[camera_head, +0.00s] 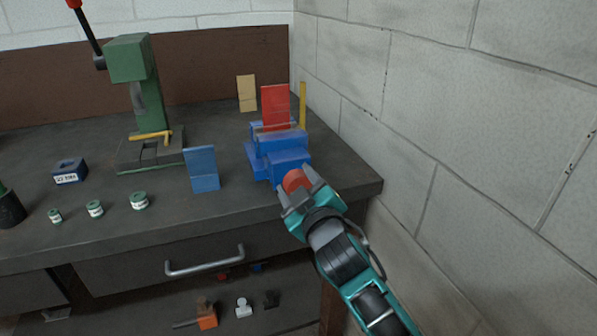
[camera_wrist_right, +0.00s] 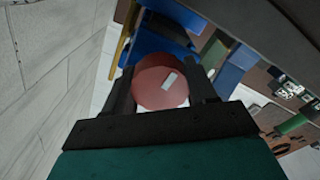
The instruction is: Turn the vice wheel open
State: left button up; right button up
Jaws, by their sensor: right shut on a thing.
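The blue vice (camera_head: 281,150) stands on the bench near its front right corner, with a red plate (camera_head: 276,104) upright at its jaws. The round red vice wheel (camera_head: 295,180) is on the vice's front end. My right gripper (camera_head: 302,187) is shut on the wheel from the front. In the right wrist view the wheel (camera_wrist_right: 161,82) sits between the two dark fingers and bears a pale mark on its face. The vice body (camera_wrist_right: 160,42) shows behind it. My left gripper is in neither view.
A blue plate (camera_head: 203,168) stands left of the vice; yellow plates stand behind it. A green press (camera_head: 147,90) and several small green-topped tins are farther left. The block wall (camera_head: 440,120) is close on the right. A drawer handle (camera_head: 205,262) juts out in front.

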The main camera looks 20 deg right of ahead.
jog(key=n+p, duration=0.2)
jog(key=n, duration=0.1)
jog(key=shift+w+d+r, duration=0.1)
jog(key=shift+r, duration=0.15)
jog(key=n+p, duration=0.1)
jog(key=n, duration=0.1)
jog(key=shift+n, duration=0.3)
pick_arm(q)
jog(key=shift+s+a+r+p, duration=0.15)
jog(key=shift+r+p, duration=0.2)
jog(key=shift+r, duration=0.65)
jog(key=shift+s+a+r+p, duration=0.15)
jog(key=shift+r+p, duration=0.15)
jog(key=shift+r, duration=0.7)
pick_arm(e)
jog(key=shift+n, duration=1.3)
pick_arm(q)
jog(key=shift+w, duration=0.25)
pick_arm(e)
jog(key=shift+d, duration=0.1)
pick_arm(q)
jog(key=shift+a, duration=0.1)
